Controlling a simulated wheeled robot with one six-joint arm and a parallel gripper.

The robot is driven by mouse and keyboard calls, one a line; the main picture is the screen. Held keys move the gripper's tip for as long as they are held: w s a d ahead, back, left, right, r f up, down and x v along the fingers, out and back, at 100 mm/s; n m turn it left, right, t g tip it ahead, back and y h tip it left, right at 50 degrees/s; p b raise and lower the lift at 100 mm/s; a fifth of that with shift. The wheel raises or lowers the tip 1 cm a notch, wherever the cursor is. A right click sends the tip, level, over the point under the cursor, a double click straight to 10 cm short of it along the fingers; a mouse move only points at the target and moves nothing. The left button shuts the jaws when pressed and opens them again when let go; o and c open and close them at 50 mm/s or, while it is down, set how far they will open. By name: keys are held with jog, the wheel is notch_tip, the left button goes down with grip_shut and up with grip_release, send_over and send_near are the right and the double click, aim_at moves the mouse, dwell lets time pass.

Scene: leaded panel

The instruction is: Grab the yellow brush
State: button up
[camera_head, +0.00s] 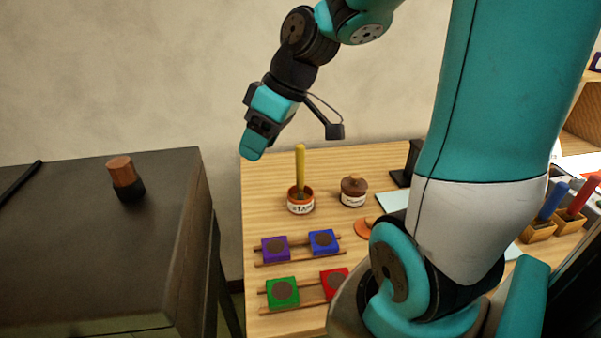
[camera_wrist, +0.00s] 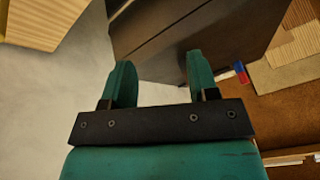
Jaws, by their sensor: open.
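The yellow brush (camera_head: 300,167) stands upright in a small terracotta pot with a white label (camera_head: 301,206) on the wooden table, in the head view. Only its handle shows above the pot's rim. My gripper (camera_head: 251,150) is above and to the left of the brush in the head view, near the table's back left corner, apart from it. In the wrist view my gripper (camera_wrist: 160,80) has its two teal fingers spread with nothing between them. The brush is not seen in the wrist view.
A lidded brown jar (camera_head: 353,191) stands just right of the pot. Purple, blue, green and red blocks (camera_head: 282,292) sit on wooden rails in front. A dark cabinet (camera_head: 100,250) stands left, across a gap, with a brown-and-black object (camera_head: 125,179) on top.

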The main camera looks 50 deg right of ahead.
jog(key=d+r+m+t+h+p, duration=0.1)
jog(key=d+r+t, duration=0.1)
jog(key=d, duration=0.9)
jog(key=h+p, duration=0.1)
send_near(302, 145)
jog(key=shift+m+t, duration=0.3)
jog(key=shift+t, duration=0.1)
jog(key=x, duration=0.2)
jog(key=p+x, duration=0.1)
jog(key=x, duration=0.1)
jog(key=p+x, duration=0.1)
jog(key=x, duration=0.1)
jog(key=shift+s+a+f, duration=0.15)
jog(key=shift+a+f, duration=0.2)
jog(key=shift+f, duration=0.15)
jog(key=shift+p+x, duration=1.05)
jog(key=shift+x, duration=1.8)
jog(key=shift+d, duration=0.2)
grip_shut()
